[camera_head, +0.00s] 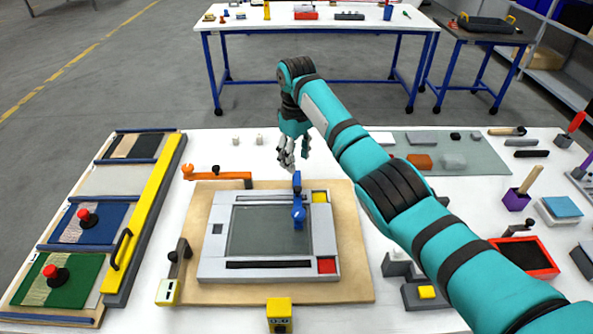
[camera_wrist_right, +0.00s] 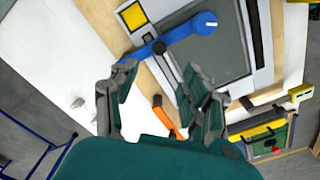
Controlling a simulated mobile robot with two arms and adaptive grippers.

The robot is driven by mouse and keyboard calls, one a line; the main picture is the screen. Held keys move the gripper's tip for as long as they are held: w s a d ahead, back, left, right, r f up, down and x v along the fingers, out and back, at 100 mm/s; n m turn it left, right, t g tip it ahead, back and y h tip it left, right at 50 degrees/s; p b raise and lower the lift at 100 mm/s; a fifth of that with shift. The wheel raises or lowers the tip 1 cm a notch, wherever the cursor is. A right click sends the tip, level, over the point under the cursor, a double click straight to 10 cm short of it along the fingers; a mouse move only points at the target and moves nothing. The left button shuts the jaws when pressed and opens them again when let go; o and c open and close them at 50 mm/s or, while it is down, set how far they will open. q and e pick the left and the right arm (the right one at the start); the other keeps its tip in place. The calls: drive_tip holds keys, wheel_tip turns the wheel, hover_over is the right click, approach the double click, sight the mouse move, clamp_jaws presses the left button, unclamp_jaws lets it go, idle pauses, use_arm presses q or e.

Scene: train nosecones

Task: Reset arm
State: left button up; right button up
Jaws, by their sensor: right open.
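My right arm reaches in from the lower right in the head view. My right gripper (camera_head: 287,158) hangs above the white table, just behind the wooden board (camera_head: 345,240). It is open and empty, fingers pointing down. In the right wrist view the open fingers of the right gripper (camera_wrist_right: 165,95) show with nothing between them. The grey frame (camera_head: 212,262) with a dark panel lies on the board, with a blue lever (camera_head: 298,200) at its back edge. The lever also shows beyond the fingers in the wrist view (camera_wrist_right: 185,33). My left gripper is not in view.
An orange-handled clamp (camera_head: 220,175) lies behind the frame. A panel with a yellow rail (camera_head: 145,215) and red buttons is at left. A red tray (camera_head: 525,257) and purple cup (camera_head: 516,200) are at right. Table space around two small white pegs (camera_head: 259,139) is mostly clear.

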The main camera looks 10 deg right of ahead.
drive_tip(key=shift+r, duration=0.85)
drive_tip(key=shift+r, duration=0.1)
